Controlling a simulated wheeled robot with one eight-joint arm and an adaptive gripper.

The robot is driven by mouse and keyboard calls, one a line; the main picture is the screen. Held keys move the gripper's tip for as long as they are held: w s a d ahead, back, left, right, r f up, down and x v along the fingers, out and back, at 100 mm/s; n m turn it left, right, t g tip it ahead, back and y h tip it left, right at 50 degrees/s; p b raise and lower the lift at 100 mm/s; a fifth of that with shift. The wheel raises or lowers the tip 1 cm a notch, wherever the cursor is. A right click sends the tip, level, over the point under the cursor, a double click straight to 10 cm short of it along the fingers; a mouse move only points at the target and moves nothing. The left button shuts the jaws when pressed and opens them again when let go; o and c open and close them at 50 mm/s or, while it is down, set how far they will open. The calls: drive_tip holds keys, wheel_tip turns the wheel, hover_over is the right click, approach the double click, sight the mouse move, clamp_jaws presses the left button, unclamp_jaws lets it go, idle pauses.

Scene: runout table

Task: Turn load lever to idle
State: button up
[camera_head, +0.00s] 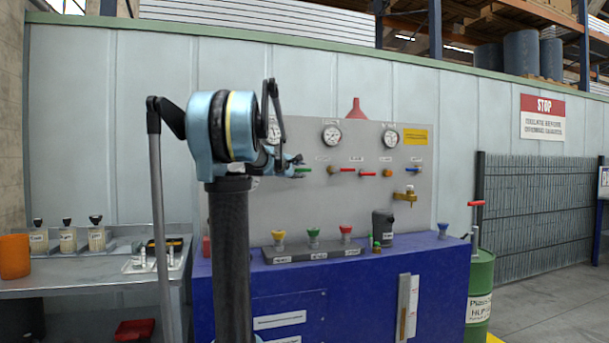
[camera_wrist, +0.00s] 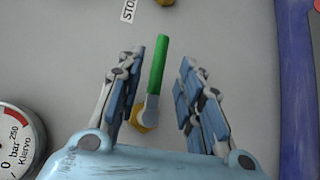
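A lever with a green handle (camera_wrist: 158,65) and a brass-coloured base (camera_wrist: 143,118) stands on the grey panel in the wrist view. My gripper (camera_wrist: 160,90) is open, with one blue-padded finger on each side of the green handle and a gap on both sides. In the head view my gripper (camera_head: 297,165) is at the panel's left part, and the green handle (camera_head: 304,170) shows just past it. Red-handled levers (camera_head: 347,170) and a blue-handled lever (camera_head: 413,169) sit further right in the row. Their labels are too small to read, so I cannot tell which is the load lever.
Pressure gauges (camera_head: 331,135) sit above the levers; one gauge (camera_wrist: 15,145) is close by my gripper at left. A brass tap (camera_head: 405,195) sticks out at right. Coloured knobs (camera_head: 313,234) and a dark container (camera_head: 383,226) stand on the blue bench (camera_head: 375,268) below.

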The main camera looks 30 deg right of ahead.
sight(303, 170)
drive_tip(key=shift+x, duration=2.75)
drive_tip(key=shift+c, duration=0.3)
